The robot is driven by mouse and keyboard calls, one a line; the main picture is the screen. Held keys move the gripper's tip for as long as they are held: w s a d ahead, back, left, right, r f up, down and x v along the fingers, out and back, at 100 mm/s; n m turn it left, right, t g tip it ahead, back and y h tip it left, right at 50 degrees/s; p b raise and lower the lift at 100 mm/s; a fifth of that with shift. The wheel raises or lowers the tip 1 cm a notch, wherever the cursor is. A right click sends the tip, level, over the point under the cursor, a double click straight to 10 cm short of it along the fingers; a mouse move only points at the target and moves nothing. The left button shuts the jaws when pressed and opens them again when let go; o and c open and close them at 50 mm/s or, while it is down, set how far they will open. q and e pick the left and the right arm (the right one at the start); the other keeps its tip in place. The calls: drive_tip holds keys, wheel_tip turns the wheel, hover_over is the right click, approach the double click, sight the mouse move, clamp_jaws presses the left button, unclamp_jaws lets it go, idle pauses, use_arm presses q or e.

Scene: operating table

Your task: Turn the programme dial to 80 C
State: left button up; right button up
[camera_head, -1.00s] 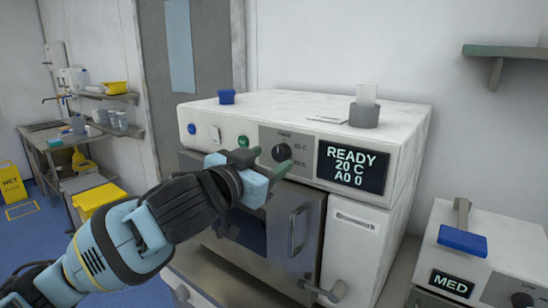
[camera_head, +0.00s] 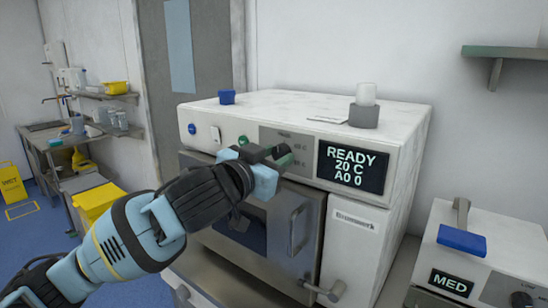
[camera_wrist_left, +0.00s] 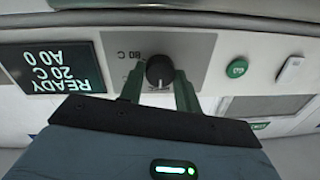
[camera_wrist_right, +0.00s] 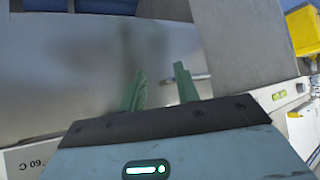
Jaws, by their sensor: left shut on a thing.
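The programme dial (camera_wrist_left: 160,68) is a round black knob on a grey panel (camera_wrist_left: 195,52) on the front of the white washer (camera_head: 395,135). In the left wrist view its white mark points toward my wrist, away from the 80 C label. My left gripper (camera_wrist_left: 158,82) is shut on the dial, one green finger on each side. In the head view the left gripper (camera_head: 281,153) largely hides the dial. The display (camera_head: 352,166) reads READY, 20 C, A0 0. My right gripper (camera_wrist_right: 159,85) is open and empty, outside the head view.
Below the panel are the washer's steel door and its handle (camera_head: 299,229). A blue button and a green button (camera_wrist_left: 237,68) sit beside the panel. A second unit with a MED display (camera_head: 451,284) stands at right. A grey holder (camera_head: 364,116) is on top of the washer.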

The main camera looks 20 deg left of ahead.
use_arm(q)
drive_tip(key=shift+m, duration=0.4)
drive_tip(key=m, duration=0.4)
drive_tip(key=shift+f+m, duration=0.1)
drive_tip(key=shift+m, duration=0.3)
drive_tip(key=m, duration=0.6)
drive_tip(key=shift+a+m+h, duration=0.1)
drive_tip(key=shift+m+h, duration=0.2)
drive_tip(key=shift+h, duration=0.1)
drive_tip(key=m, duration=0.6)
drive_tip(key=shift+m+h, duration=0.3)
drive_tip(key=shift+m, duration=0.1)
drive_tip(key=m, duration=0.5)
drive_tip(key=shift+m+h, duration=0.3)
drive_tip(key=shift+m, duration=0.1)
drive_tip(key=o, duration=1)
drive_tip(key=shift+a, duration=0.1)
